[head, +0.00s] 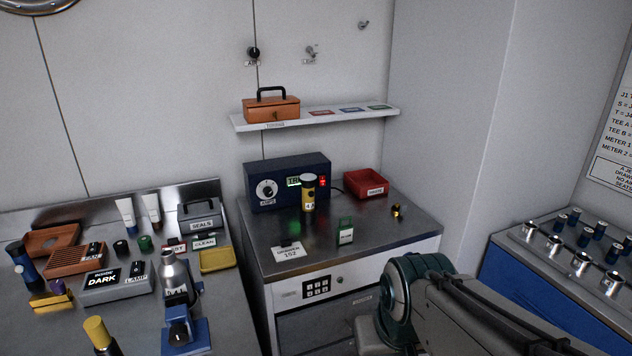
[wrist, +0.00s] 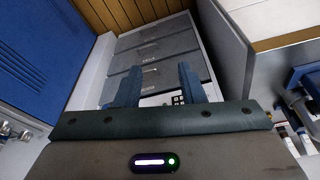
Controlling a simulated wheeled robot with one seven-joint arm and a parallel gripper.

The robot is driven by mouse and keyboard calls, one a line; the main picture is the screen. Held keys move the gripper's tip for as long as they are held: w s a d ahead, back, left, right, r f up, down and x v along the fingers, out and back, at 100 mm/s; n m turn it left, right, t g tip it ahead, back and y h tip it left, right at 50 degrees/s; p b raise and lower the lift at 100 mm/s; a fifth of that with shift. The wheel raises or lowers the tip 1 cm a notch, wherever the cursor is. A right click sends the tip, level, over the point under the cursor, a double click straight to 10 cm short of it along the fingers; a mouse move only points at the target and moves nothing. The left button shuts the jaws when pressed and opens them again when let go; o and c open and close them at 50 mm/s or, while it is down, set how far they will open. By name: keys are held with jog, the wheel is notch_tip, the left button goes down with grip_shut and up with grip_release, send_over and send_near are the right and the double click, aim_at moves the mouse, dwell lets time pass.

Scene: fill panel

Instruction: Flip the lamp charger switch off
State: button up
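A dark blue box (head: 287,184), which looks like the lamp charger, stands at the back of the steel-topped cabinet in the head view. Its front has a white dial, a green-lit display and a small red-lit switch (head: 322,182) at the right. My gripper is not visible in the head view.
A red bin (head: 366,184) sits right of the box. A shelf (head: 350,115) hangs above. The left bench (head: 228,323) is crowded; the cabinet top's right part is mostly clear.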

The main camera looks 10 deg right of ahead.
grip_shut()
dwell(1.5)
